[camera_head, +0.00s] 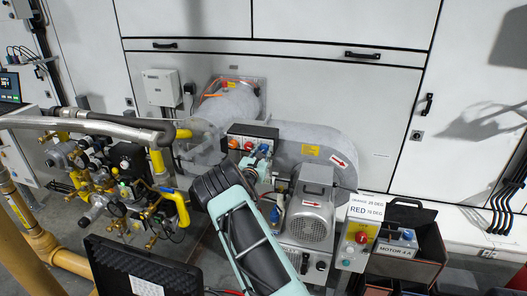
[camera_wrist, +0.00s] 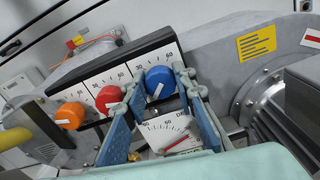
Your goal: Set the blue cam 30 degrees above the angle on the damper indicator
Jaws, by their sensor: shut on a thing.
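The blue cam (camera_wrist: 158,78) is a round knob with a white mark, at the right end of a dark panel with angle scales. My gripper (camera_wrist: 160,88) has its two fingers on either side of the blue cam and is shut on it. The damper indicator (camera_wrist: 160,126) is a white dial with a red pointer just below, partly hidden by my fingers; its exact reading is unclear. The red cam (camera_wrist: 108,99) and orange cam (camera_wrist: 70,115) sit to the left. In the head view the arm reaches up to the panel (camera_head: 253,130) and partly hides it.
A grey blower housing (camera_head: 318,150) and motor (camera_head: 310,215) stand right of the panel. Yellow gas pipework with valves (camera_head: 115,185) is at the left. An open black case (camera_head: 145,265) is in front.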

